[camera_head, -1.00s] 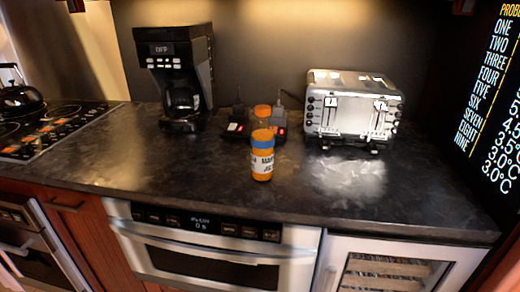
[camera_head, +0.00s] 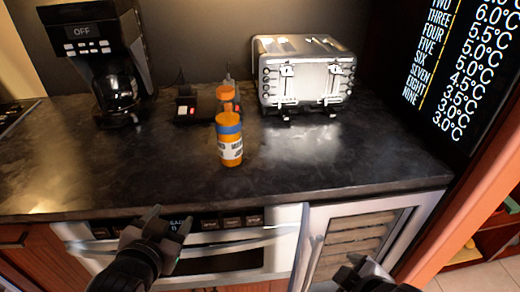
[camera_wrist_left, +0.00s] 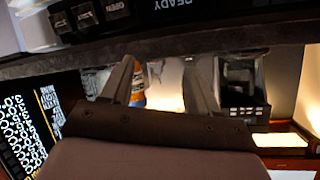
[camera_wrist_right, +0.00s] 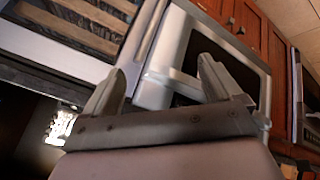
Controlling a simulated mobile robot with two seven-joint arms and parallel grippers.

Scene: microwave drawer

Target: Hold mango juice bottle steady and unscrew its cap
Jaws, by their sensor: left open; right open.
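The mango juice bottle (camera_head: 230,150) stands upright on the dark counter, orange with a white label and a blue band near its top. Its orange top (camera_head: 228,117) shows above the band. The bottle also shows in the left wrist view (camera_wrist_left: 138,90), between the fingers but some way beyond them. My left gripper (camera_head: 170,224) is open and empty, in front of the counter edge, nearer and to the left of the bottle. My right gripper (camera_head: 362,270) is open and empty, low in front of the cabinet, right of the bottle. Neither gripper touches the bottle.
A coffee maker (camera_head: 103,62) stands back left and a silver toaster (camera_head: 305,75) back right. Another orange item (camera_head: 226,92) stands just behind the bottle, partly hidden. The counter (camera_head: 330,165) is clear around the bottle's front. A steel oven front (camera_head: 235,258) lies below.

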